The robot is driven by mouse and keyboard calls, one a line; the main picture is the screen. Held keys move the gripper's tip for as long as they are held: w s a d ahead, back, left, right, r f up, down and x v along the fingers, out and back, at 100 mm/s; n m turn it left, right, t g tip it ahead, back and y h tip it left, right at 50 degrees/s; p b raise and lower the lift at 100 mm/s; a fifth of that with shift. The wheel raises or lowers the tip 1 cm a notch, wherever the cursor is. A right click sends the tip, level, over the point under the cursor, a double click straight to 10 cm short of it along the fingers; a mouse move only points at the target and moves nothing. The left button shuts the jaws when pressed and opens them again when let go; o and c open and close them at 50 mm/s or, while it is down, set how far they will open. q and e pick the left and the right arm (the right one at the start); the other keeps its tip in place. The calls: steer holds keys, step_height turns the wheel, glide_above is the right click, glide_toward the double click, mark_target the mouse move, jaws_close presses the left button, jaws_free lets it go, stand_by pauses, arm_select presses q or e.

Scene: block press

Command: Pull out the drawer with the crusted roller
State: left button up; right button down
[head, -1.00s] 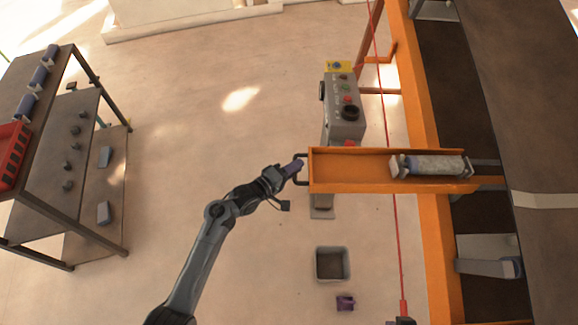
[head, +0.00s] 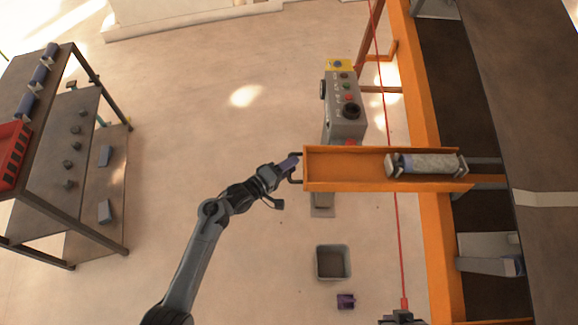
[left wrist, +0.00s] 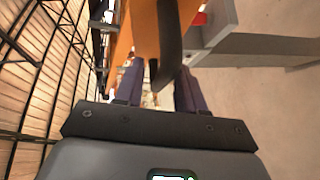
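The orange drawer (head: 345,180) stands pulled out to the left from the orange frame. The roller (head: 428,164), pale and mottled with a crusted look, lies in its right part between grey end brackets. The drawer's dark handle (head: 297,168) is at its left end. My left gripper (head: 291,163) is at this handle.
A grey control box (head: 345,110) with buttons stands behind the drawer. A red cord (head: 399,240) runs past it. A grey bin (head: 332,263) and a purple piece (head: 346,301) are on the floor in front. A shelf rack (head: 75,170) stands left. Floor left of the drawer is clear.

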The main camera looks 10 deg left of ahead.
arm_select(q)
steer(key=shift+s+a, duration=0.1)
steer(key=v, duration=1)
steer(key=shift+s+a+b, duration=0.2)
steer(key=shift+s+b, duration=0.05)
steer(key=shift+b, duration=0.2)
steer(key=s+d+f+g+y+p, duration=0.2)
steer(key=s+f+p, duration=0.25)
steer(key=s, duration=0.85)
steer(key=s+a+r+m+g+y, duration=0.3)
steer(key=s+m+y, duration=0.1)
steer(key=s, duration=0.4)
steer(key=s+a+r+m+g+y+p, duration=0.1)
steer(key=s+a+r+m+g+y, duration=0.2)
steer(key=s+m, duration=0.4)
steer(key=shift+s+a+r+g+y, duration=0.4)
steer(key=shift+s+a+g, duration=0.3)
steer(key=shift+a, duration=0.1)
